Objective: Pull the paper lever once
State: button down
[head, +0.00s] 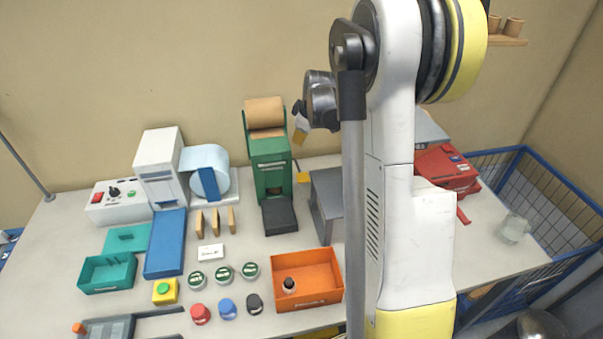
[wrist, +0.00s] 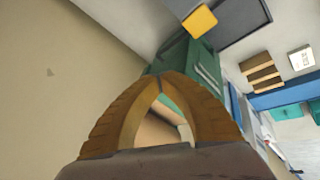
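The green paper dispenser (head: 270,165) stands at the back of the table with a brown paper roll (head: 265,112) on top. A yellow lever tip (head: 303,178) juts from its right side at mid-height; the wrist view shows a yellow block (wrist: 200,21), likely the same lever. My gripper (head: 300,136) hangs just right of the roll, above the lever and apart from it. In the wrist view its yellow-brown fingers (wrist: 161,78) arch together at the tips with nothing held between them. The green body (wrist: 180,60) and part of the roll show behind them.
A grey box (head: 328,205) stands right of the dispenser, near the lever. An orange bin (head: 307,281) with a small jar sits in front. Left are a white-blue roll (head: 205,172) and several brown slats. A red case (head: 447,168) is behind my arm.

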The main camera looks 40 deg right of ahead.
aim_at(298, 167)
jog(key=shift+s+a+f+b, duration=0.2)
jog(key=shift+f+b, duration=0.65)
jog(key=shift+f, duration=0.45)
jog(key=shift+s+a+f+b, duration=0.1)
jog(key=shift+s+f+b, duration=0.1)
jog(key=shift+f+b, duration=0.85)
jog(key=shift+s+a+f+b, duration=0.2)
jog(key=shift+f+b, duration=0.4)
jog(key=shift+f, duration=0.95)
jog(key=shift+f+b, duration=0.45)
jog(key=shift+s+f+b, duration=0.2)
jog(key=shift+f+b, duration=0.4)
jog(key=shift+f, duration=0.1)
jog(key=shift+r, duration=0.1)
jog(key=shift+w+r+p, duration=0.2)
jog(key=shift+r+p, duration=0.55)
jog(key=shift+r, duration=0.3)
jog(key=shift+w+d+r+p, duration=0.2)
jog(key=shift+r+p, duration=0.6)
jog(key=shift+r, duration=0.45)
jog(key=shift+w+d+r+p, duration=0.1)
jog(key=shift+w+r+p, duration=0.1)
jog(key=shift+r+p, duration=0.85)
jog(key=shift+r+b, duration=0.15)
jog(key=shift+b, duration=0.15)
